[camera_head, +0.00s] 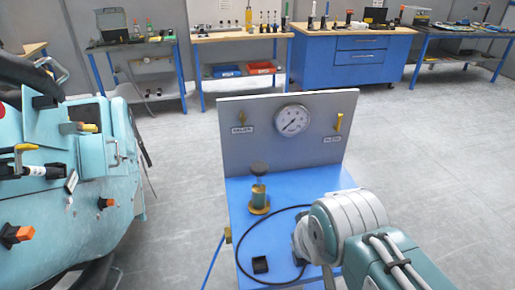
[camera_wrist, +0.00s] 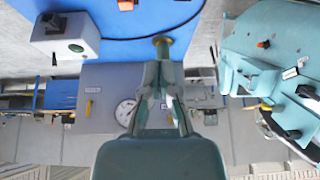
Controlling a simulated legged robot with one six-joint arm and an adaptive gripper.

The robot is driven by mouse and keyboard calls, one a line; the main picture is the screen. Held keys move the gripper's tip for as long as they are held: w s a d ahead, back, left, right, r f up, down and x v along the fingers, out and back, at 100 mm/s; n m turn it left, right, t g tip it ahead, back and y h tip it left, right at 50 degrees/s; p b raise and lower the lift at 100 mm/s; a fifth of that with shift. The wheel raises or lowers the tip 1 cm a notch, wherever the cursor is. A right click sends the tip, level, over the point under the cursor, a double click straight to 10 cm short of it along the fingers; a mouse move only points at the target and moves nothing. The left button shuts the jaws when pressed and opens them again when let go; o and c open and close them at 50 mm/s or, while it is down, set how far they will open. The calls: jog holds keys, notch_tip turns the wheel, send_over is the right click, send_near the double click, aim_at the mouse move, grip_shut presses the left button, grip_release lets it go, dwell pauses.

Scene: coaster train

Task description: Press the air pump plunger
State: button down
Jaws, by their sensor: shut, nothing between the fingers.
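The air pump (camera_head: 258,200) stands upright on the blue bench plate, with a brass base, a greenish body and a dark round plunger knob (camera_head: 259,168) on top. The knob stands clear above the body. In the wrist view, turned upside down, the pump's brass base and body (camera_wrist: 163,44) show just beyond my fingertips. The plunger knob is hidden there behind my gripper (camera_wrist: 163,70). My gripper is shut and empty. In the head view my arm is at the lower right of the pump, and its fingers are not clearly visible. I see no contact with the plunger.
An upright grey panel (camera_head: 230,150) behind the pump carries a pressure gauge (camera_head: 292,120) and yellow valve levers. A black hose (camera_head: 240,247) curves over the blue plate (camera_head: 237,188). A grey box (camera_wrist: 70,45) with a black knob stands nearby. A teal coaster car (camera_head: 95,150) is left.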

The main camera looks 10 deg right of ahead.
jog(key=shift+w, duration=0.5)
notch_tip(320, 180, up, 11)
jog(key=g, duration=0.2)
send_over(259, 164)
jog(key=s, duration=0.4)
jog(key=shift+w+f, duration=0.2)
jog(key=shift+w, duration=0.05)
jog(key=x, duration=0.8)
jog(key=s+x, duration=0.1)
jog(key=x, duration=0.3)
jog(key=shift+f, duration=1.1)
jog(key=shift+f, duration=0.1)
